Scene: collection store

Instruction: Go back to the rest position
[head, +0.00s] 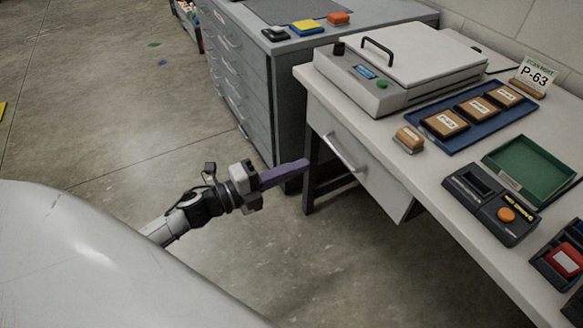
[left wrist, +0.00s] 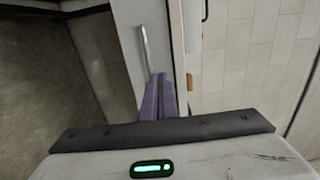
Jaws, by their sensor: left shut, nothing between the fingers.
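My left gripper (head: 285,174) shows in the head view, reaching in from the left over the open floor, in front of the desk's left end. Its purple fingers are shut together with nothing between them. In the left wrist view the closed purple fingers (left wrist: 159,98) point toward a pale drawer front with a metal handle (left wrist: 145,48). The gripper appears apart from the desk. My right gripper is not in view.
The white desk (head: 440,180) carries a grey-lidded machine (head: 405,60), a blue tray (head: 465,145) with several labelled blocks, a green tray (head: 530,165) and a black device (head: 490,205). A grey drawer cabinet (head: 232,75) stands behind.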

